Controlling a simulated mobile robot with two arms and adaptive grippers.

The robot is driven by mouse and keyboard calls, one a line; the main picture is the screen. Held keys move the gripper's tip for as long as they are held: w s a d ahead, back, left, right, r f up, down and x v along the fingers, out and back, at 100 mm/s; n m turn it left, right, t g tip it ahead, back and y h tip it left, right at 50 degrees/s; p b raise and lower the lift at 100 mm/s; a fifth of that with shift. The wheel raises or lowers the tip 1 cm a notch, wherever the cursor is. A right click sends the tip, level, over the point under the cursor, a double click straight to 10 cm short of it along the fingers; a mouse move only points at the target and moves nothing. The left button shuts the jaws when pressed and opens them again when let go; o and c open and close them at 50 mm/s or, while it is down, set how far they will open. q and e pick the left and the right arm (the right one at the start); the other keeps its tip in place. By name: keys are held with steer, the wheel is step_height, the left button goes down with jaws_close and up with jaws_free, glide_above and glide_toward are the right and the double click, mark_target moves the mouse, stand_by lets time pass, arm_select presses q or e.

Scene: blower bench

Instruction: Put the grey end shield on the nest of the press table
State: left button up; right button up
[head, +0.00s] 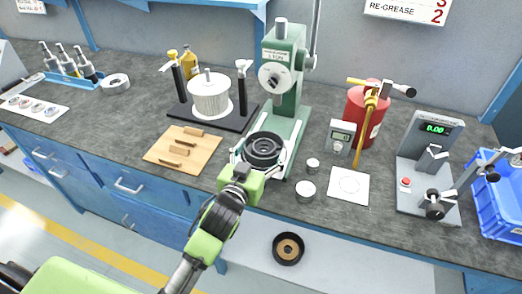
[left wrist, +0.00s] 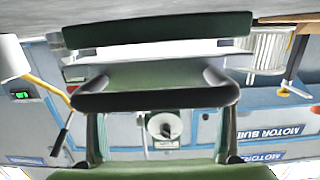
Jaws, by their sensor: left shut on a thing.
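The grey end shield (head: 264,146), a dark round part with stepped rings, is in front of the green arbor press (head: 285,80), over its table area. My left gripper (head: 258,160) reaches in from the front and is shut on the shield. In the left wrist view, a dark bar-like edge (left wrist: 155,98) spans the picture in front of the press, whose pale round dial (left wrist: 163,125) shows behind. The shield hides the nest, so I cannot tell whether it touches the nest or hangs above it. My right gripper is out of view.
A wooden block board (head: 183,149) and a white coil on a stand (head: 210,95) are on the left. Small metal discs (head: 306,190), a white card (head: 348,186), a red can (head: 365,110) and a gauge stand (head: 428,165) are on the right. A black dish (head: 288,248) sits lower down.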

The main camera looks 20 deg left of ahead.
arm_select(q)
steer(key=o, duration=1.4)
steer(key=shift+r, duration=0.2)
steer(key=s, duration=0.4)
steer(key=s+r, duration=0.1)
steer(key=s, duration=0.7)
steer(key=shift+a+r+b, duration=0.3)
steer(key=shift+r+b, duration=0.05)
steer(key=shift+f, duration=0.1)
